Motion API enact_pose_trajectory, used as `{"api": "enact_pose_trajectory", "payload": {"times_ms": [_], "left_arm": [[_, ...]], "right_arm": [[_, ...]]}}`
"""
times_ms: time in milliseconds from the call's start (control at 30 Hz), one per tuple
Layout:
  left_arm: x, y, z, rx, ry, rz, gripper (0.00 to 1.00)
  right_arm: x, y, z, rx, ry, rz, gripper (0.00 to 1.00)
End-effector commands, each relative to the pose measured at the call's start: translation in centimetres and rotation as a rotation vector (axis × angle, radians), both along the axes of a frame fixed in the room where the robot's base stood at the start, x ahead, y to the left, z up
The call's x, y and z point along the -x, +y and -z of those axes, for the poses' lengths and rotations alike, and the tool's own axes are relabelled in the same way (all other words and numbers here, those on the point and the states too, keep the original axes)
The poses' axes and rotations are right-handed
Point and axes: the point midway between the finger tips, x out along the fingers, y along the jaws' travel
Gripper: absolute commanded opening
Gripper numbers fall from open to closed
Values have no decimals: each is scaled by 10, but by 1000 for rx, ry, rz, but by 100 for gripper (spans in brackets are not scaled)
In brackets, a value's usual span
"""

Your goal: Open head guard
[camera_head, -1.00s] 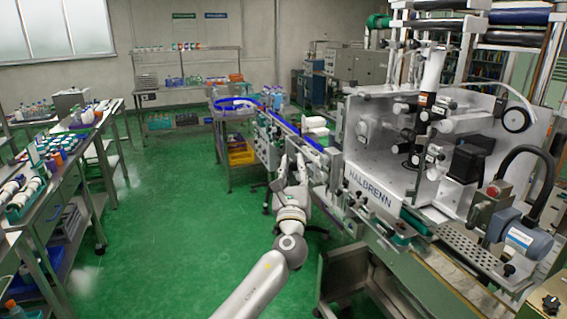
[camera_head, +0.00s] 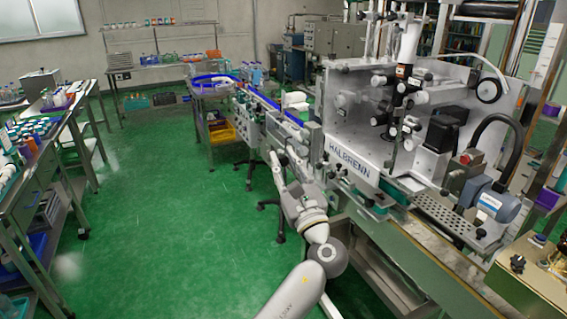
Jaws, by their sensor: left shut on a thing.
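The white sleeve applicator (camera_head: 350,147), lettered HALBRENN, stands right of centre, with rollers, a dark vertical column and a motor on its front. I cannot make out a separate head guard on it; its edges may be clear or hidden. My left gripper (camera_head: 281,157) is at the machine's left end, beside the blue-edged conveyor (camera_head: 272,106). Its fingers are small and partly hidden by the wrist. It is shut on a part of the machine too small to identify. My right gripper is not in view.
A blue motor (camera_head: 497,205) and perforated plate (camera_head: 440,212) are at the machine's right front. A bench with bottles (camera_head: 62,122) runs along the left.

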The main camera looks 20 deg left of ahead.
Motion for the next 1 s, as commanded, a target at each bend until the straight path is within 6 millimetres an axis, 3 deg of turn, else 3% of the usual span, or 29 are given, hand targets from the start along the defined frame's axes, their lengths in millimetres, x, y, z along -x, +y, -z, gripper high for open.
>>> {"api": "enact_pose_trajectory", "payload": {"times_ms": [133,167,333,733,1000], "left_arm": [[0,0,0,0,-2,2,0],[0,0,0,0,-2,2,24],[0,0,0,1,-1,3,44],[5,-4,4,1,2,4,44],[42,-34,24,3,4,6,44]], "right_arm": [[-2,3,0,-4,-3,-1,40],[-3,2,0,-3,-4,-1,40],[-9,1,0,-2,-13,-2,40],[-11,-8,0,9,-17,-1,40],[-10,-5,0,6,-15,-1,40]]}}
